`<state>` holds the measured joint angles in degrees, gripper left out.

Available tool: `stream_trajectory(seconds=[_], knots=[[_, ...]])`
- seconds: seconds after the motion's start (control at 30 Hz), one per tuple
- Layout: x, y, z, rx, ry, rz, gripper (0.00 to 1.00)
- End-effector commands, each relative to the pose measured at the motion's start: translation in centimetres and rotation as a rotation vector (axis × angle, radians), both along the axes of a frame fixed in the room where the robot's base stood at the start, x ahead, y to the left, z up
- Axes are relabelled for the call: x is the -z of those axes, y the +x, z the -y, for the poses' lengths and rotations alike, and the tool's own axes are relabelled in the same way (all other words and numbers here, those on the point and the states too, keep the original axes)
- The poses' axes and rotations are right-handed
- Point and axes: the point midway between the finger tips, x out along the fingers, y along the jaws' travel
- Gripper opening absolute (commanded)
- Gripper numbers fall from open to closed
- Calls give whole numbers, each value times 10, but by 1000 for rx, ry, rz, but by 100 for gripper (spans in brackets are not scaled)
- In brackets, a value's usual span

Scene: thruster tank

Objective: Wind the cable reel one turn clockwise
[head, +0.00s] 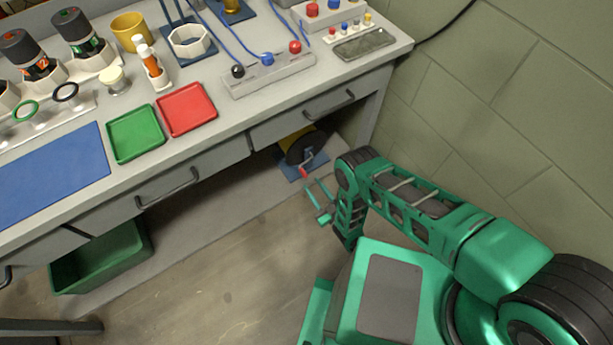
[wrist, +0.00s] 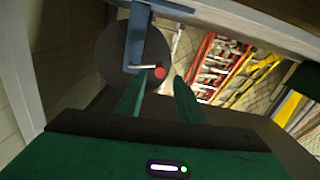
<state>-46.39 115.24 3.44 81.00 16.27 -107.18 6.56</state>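The cable reel (head: 297,146) stands on a blue base (head: 288,167) on the shelf under the bench, with yellow cable and a dark flange. In the wrist view the reel (wrist: 110,55) is a dark disc behind a blue upright (wrist: 137,35). Its metal crank ends in a red knob (wrist: 160,72), and the knob also shows in the head view (head: 303,172). My gripper (head: 313,188) is open just in front of the crank. In the wrist view the knob lies between the fingertips (wrist: 160,79); I cannot tell whether they touch it.
The bench drawers (head: 305,115) are just above the reel. A green bin (head: 100,262) stands under the bench at left. A block wall (head: 490,110) is close on the right. The floor (head: 225,295) in front of the bench is clear.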

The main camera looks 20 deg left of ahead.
Motion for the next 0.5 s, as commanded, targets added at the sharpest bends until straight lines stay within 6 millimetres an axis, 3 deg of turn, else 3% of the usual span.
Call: stream_trajectory(seconds=[0.2, 0.5], knots=[[-1, 24, -29, -1, 2, 3, 34], [-1, 38, -45, 0, 0, 1, 34]])
